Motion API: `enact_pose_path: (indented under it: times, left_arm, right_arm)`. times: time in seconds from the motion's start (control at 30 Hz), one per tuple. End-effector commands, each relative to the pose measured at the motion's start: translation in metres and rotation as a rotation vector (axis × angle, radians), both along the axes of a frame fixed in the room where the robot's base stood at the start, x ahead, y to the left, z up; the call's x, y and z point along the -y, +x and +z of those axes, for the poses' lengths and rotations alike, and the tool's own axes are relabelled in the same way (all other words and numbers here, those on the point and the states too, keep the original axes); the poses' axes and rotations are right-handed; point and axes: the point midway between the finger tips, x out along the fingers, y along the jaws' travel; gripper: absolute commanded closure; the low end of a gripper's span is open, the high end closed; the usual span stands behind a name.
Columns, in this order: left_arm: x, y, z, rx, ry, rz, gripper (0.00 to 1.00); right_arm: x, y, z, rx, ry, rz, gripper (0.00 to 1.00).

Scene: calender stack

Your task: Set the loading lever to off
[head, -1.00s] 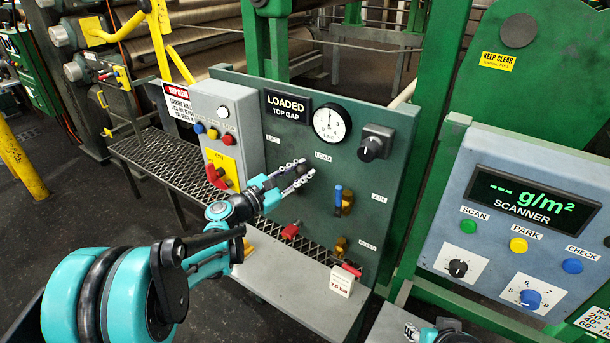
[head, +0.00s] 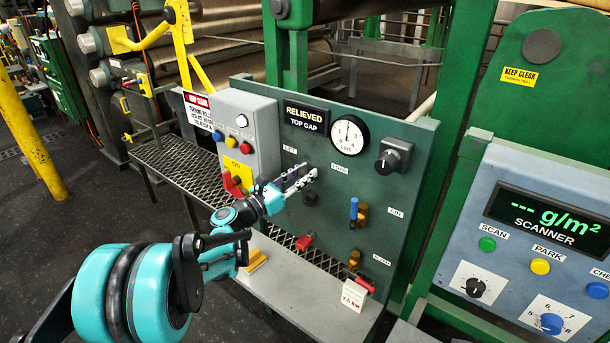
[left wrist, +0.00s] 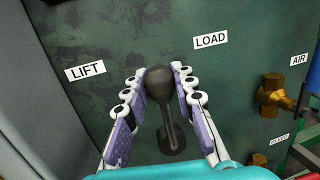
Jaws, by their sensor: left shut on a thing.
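The loading lever (left wrist: 168,122) is black with a round knob. In the left wrist view it stands nearly upright, its knob between the LIFT label (left wrist: 85,71) and the LOAD label (left wrist: 210,40). My left gripper (left wrist: 162,76) is shut on the lever's upper part, one finger on each side. In the head view my left gripper (head: 303,178) reaches to the dark green panel (head: 375,235), and its fingers hide most of the lever. The panel display (head: 306,118) reads RELIEVED, TOP GAP. My right gripper is not in view.
A blue-handled valve (head: 354,208) and brass fittings are right of the lever. A black knob (head: 393,155) and a LINE gauge (head: 349,135) sit above. A grey button box (head: 240,130) stands to the left. A grey ledge (head: 300,290) runs below the panel.

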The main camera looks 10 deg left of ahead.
Motion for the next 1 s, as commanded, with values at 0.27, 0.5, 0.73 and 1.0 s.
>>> enact_pose_path:
  times: [0.27,0.5,0.73,1.0]
  left_arm:
    - [0.000,0.000,0.000,0.000,0.001,0.001,0.62]
    - [0.000,0.000,0.000,0.000,0.001,0.001,0.52]
    - [-0.008,-0.009,-0.001,0.000,0.002,0.003,0.52]
    - [-0.039,-0.055,-0.009,0.000,0.002,0.006,0.52]
  right_arm:
    - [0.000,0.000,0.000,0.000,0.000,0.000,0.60]
    - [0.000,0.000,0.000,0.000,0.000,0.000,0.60]
    - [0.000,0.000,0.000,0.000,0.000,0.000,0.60]
    - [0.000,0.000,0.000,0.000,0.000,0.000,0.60]
